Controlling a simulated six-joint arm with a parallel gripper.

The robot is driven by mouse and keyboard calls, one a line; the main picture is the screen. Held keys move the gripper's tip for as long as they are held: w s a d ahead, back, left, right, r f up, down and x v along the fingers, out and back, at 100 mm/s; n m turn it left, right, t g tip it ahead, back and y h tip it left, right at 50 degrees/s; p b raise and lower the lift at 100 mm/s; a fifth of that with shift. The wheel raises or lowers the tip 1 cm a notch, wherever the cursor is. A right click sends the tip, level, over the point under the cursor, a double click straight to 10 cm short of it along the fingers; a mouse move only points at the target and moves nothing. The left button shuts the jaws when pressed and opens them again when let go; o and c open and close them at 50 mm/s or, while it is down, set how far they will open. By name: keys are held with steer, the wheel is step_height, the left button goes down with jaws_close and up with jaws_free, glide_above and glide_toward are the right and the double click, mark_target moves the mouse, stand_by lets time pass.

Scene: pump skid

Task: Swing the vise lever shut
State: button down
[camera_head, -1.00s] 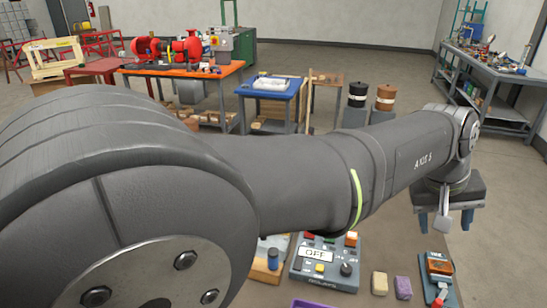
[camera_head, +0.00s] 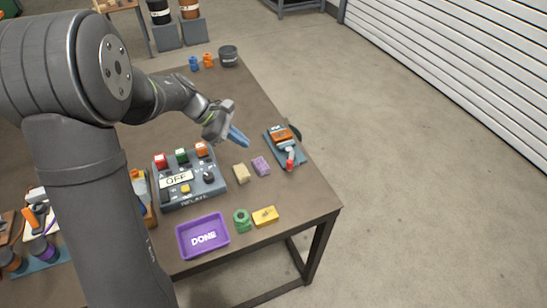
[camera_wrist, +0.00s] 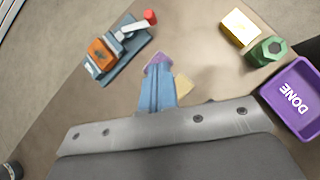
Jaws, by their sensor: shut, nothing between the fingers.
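The vise (camera_head: 284,145) sits near the right edge of the brown table, a blue-grey base with an orange block between its jaws. Its lever (camera_head: 290,157) is pale with a red end and points toward the front of the table. In the wrist view the vise (camera_wrist: 115,58) is at upper left, and the lever's red end (camera_wrist: 151,17) is at the top. My gripper (camera_head: 245,142) has blue fingers, shut and empty, above the table to the left of the vise and apart from it. The fingers also show in the wrist view (camera_wrist: 158,78).
A purple block (camera_head: 261,166) and a beige block (camera_head: 242,173) lie between the control box (camera_head: 190,190) and the vise. A purple DONE tray (camera_head: 203,236), a green nut-like piece (camera_head: 242,220) and a yellow block (camera_head: 265,217) are in front. Small items stand at the back.

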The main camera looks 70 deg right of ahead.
mark_target(291, 157)
steer(key=shift+w+f+n+g, duration=0.15)
steer(key=shift+w+f+n, duration=0.2)
steer(key=shift+f, duration=0.15)
steer(key=shift+w+f+n+g, duration=0.2)
steer(key=shift+f+n, duration=0.15)
steer(key=shift+f, duration=0.15)
steer(key=x, duration=0.9)
steer(key=shift+s+d+f, duration=0.2)
steer(key=shift+d+f, duration=0.05)
steer(key=shift+s+d+f, duration=0.1)
steer(key=shift+s+d, duration=0.15)
steer(key=shift+s, duration=0.35)
steer(key=shift+s+d, duration=0.2)
steer(key=shift+s, duration=0.4)
steer(key=shift+s+d, duration=0.35)
steer(key=shift+s, duration=0.45)
steer(key=shift+h, duration=0.3)
